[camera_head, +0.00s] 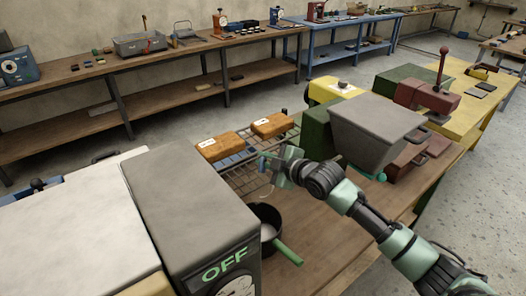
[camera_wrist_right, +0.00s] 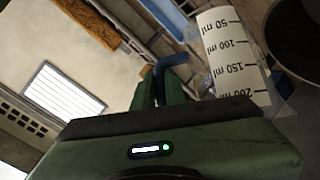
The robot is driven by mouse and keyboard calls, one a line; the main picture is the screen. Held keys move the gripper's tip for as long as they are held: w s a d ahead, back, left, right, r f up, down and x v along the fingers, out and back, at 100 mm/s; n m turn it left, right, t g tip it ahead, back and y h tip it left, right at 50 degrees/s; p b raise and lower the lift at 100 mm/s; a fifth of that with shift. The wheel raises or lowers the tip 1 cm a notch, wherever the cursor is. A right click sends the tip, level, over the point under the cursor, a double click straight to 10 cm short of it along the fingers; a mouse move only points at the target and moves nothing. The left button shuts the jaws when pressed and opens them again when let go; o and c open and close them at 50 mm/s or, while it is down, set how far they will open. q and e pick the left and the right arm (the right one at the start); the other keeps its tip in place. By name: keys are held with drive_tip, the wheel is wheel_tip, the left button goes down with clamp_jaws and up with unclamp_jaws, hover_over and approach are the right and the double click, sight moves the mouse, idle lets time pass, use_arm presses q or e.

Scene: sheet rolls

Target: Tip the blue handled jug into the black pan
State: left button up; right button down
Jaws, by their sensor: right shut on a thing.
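The jug (camera_wrist_right: 232,55) is clear, with a white millilitre scale and a blue handle (camera_wrist_right: 172,70). My right gripper (camera_head: 268,160) is shut on the blue handle, with its green fingers around it in the right wrist view. In the head view the jug is hard to make out below the gripper. The black pan (camera_head: 268,215) with a green handle (camera_head: 287,252) stands just below and in front of the gripper; its dark rim also shows at the right of the wrist view (camera_wrist_right: 294,90). I cannot tell what the jug holds. My left gripper is out of view.
A grey machine marked OFF (camera_head: 185,205) stands close left of the pan. Behind the gripper is a wire rack (camera_head: 238,165) with two orange-brown blocks (camera_head: 219,146). A grey hopper (camera_head: 378,130) stands to the right. Bare table (camera_head: 325,235) lies right of the pan.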

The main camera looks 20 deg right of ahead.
drive_tip(key=shift+w+d+r+m+g+p, duration=0.2)
drive_tip(key=shift+r+m+g+p, duration=0.25)
drive_tip(key=shift+p, duration=0.55)
drive_tip(key=shift+w+f+m+g+p, duration=0.2)
drive_tip(key=shift+f+m+g+p, duration=0.05)
drive_tip(key=shift+f+g+p, duration=0.2)
drive_tip(key=shift+w+d+f+m+g, duration=0.15)
drive_tip(key=shift+f+m+g, duration=0.15)
drive_tip(key=shift+g, duration=0.2)
drive_tip(key=shift+w+f+m+g+y, duration=0.1)
drive_tip(key=shift+f+m+g+y, duration=0.2)
drive_tip(key=shift+g, duration=0.1)
drive_tip(key=shift+f+m+g+p, duration=0.1)
drive_tip(key=shift+m+g+p, duration=0.2)
drive_tip(key=shift+g, duration=0.3)
drive_tip(key=shift+s+a+f+m+g+y, duration=0.2)
drive_tip(key=shift+s+f+m+g+y, duration=0.15)
drive_tip(key=shift+g, duration=0.2)
drive_tip(key=shift+s+a+f+m+g+y, duration=0.2)
drive_tip(key=shift+f+m+g+y, duration=0.05)
drive_tip(key=shift+f+g, duration=0.25)
drive_tip(key=shift+s+g, duration=0.1)
drive_tip(key=shift+g, duration=0.25)
